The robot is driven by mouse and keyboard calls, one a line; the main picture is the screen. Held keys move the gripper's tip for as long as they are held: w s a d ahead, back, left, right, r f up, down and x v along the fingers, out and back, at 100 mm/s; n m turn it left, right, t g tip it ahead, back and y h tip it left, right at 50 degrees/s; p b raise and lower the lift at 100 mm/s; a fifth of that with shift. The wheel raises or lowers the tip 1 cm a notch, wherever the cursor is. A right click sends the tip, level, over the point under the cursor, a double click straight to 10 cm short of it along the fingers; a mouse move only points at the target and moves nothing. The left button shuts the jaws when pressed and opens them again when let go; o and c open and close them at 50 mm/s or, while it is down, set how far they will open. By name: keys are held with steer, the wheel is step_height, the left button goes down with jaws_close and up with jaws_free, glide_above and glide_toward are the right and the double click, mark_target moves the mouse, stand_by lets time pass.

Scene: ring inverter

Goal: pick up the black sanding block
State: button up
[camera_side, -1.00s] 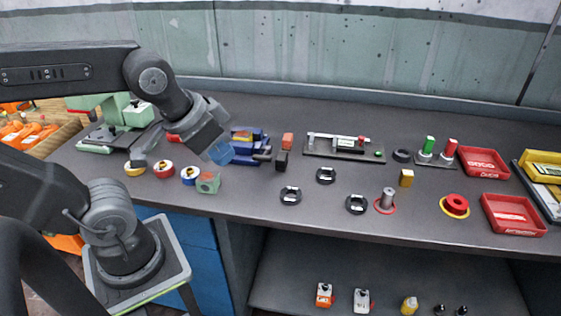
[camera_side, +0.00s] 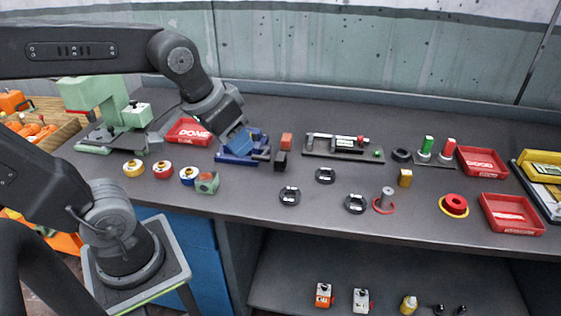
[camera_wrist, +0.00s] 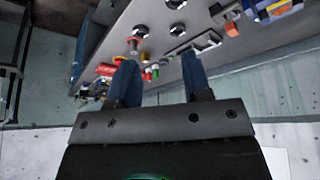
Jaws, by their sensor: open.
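The black sanding block (camera_side: 280,160) is a small dark cube on the grey bench, in front of an orange-red block (camera_side: 286,141). In the wrist view it appears as a dark block (camera_wrist: 216,9) near the top edge. My gripper (camera_side: 241,139) has blue fingers and is to the left of the black block, apart from it, over or in front of the blue vise; its exact height is unclear. In the wrist view its fingers (camera_wrist: 159,78) are spread apart with nothing between them.
The blue vise (camera_side: 238,157) stands close left of the block. A green cube (camera_side: 207,183) and several tape rolls lie front left. Black rings (camera_side: 290,196) lie front right. A fixture rail (camera_side: 343,147) is to the right. A red DONE tray (camera_side: 188,132) is behind left.

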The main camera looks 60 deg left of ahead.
steer(key=w+a+f+n+g, duration=0.15)
steer(key=w+a+n, duration=0.35)
steer(key=w, duration=0.7)
steer(key=n+g, duration=0.3)
steer(key=g, duration=0.1)
glide_toward(281, 156)
steer(key=shift+t, duration=0.25)
steer(key=f, duration=0.5)
steer(key=shift+s+f, duration=0.1)
steer(key=shift+s, duration=0.15)
steer(key=shift+a+f, duration=0.2)
steer(key=shift+f, duration=2.45)
steer(key=shift+c, duration=0.3)
steer(key=c, duration=0.6)
steer(key=shift+c, duration=0.2)
step_height(281, 156, up, 10)
steer(key=shift+r, duration=0.1)
